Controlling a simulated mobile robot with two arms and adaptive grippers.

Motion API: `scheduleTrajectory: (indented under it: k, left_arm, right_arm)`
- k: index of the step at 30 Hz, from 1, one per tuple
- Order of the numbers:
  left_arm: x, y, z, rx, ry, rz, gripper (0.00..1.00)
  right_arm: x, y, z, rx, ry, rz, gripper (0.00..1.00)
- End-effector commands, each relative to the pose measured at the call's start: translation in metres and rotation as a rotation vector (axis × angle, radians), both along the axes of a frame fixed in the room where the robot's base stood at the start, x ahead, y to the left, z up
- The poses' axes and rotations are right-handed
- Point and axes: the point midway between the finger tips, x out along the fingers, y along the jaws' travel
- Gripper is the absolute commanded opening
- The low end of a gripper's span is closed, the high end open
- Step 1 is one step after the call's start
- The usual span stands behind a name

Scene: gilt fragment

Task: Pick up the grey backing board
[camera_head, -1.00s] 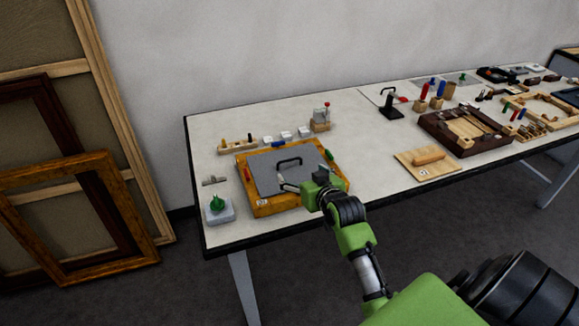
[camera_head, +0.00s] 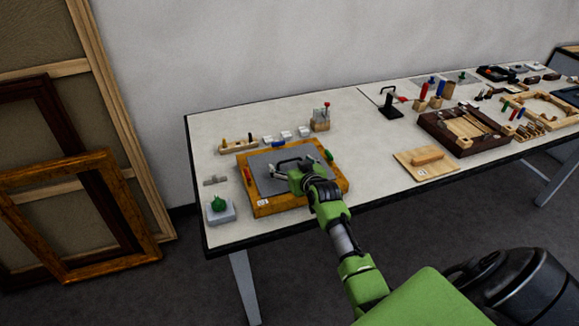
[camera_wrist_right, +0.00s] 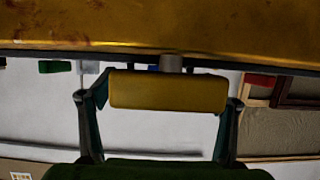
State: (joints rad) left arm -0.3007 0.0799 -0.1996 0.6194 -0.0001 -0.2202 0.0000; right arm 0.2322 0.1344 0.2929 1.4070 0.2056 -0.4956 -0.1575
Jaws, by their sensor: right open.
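The grey backing board (camera_head: 264,183) lies flat in a gilt frame (camera_head: 283,204) on the left part of the table. My right gripper (camera_head: 279,176) is over the board, at the near side of the handle, and hides part of both. In the right wrist view its two fingers (camera_wrist_right: 160,98) are apart, with a yellow-brown bar (camera_wrist_right: 168,91) showing between them. I cannot tell whether they touch it. A gilt surface (camera_wrist_right: 160,22) fills the top of that view. My left gripper is not in view.
A green item on a grey block (camera_head: 220,212) stands left of the frame. A wooden rack (camera_head: 238,145) and small blocks lie behind it. A wooden board (camera_head: 427,163) and a dark tray (camera_head: 465,148) are to the right. Large frames (camera_head: 80,215) lean at the left wall.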

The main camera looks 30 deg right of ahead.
Motion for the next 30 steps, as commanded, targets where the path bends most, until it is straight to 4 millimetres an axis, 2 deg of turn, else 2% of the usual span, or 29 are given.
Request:
scheduleTrajectory:
  k: [9,10,14,15,25,30]
  left_arm:
    - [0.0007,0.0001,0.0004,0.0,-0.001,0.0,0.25]
    - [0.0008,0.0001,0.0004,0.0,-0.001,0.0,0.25]
    - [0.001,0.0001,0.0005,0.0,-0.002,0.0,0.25]
    - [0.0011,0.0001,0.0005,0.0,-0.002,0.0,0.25]
    - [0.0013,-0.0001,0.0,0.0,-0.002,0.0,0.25]
    - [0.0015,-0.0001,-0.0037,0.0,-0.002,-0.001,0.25]
  right_arm:
    - [0.0031,-0.0011,-0.0017,-0.001,0.0,0.0,0.81]
    - [0.0031,-0.001,-0.0017,-0.001,0.0,0.0,0.76]
    - [0.0029,-0.0011,-0.0016,-0.001,0.0,-0.001,0.42]
    - [0.0029,-0.0011,-0.0016,-0.001,0.0,-0.001,0.37]
    - [0.0032,-0.0014,-0.0001,-0.002,-0.002,-0.001,0.37]
    - [0.0036,-0.0014,0.0075,-0.002,-0.004,-0.001,0.37]
